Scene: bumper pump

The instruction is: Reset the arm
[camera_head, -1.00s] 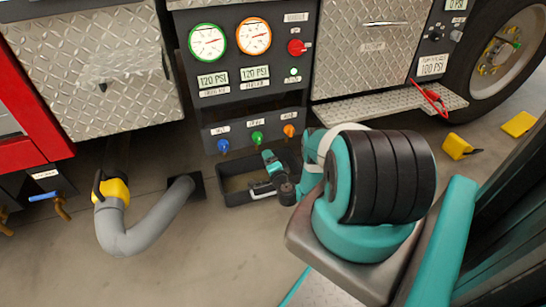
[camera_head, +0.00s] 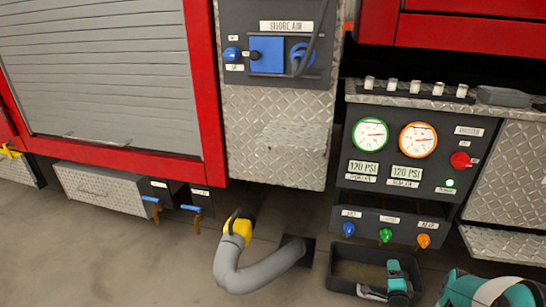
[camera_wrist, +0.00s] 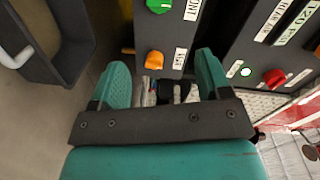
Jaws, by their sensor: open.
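My gripper (camera_wrist: 162,62) is open in the wrist view, with two teal fingers spread apart and nothing held between them. The orange knob (camera_wrist: 155,60) on the dark valve panel shows beyond the gap, and the green knob (camera_wrist: 158,5) is at the top edge. In the head view my gripper (camera_head: 393,270) is small and low, in front of the panel and over the black tray (camera_head: 343,287). The blue knob (camera_head: 348,229), green knob and orange knob (camera_head: 424,240) sit in a row above it. Most of my arm is cut off at the lower right.
Above the knobs are two gauges (camera_head: 370,134) and a red knob (camera_head: 460,160). A grey hose (camera_head: 258,274) with a yellow coupling (camera_head: 238,229) bends over the floor left of the tray. A shore air panel (camera_head: 283,45) is higher up. The floor at the lower left is clear.

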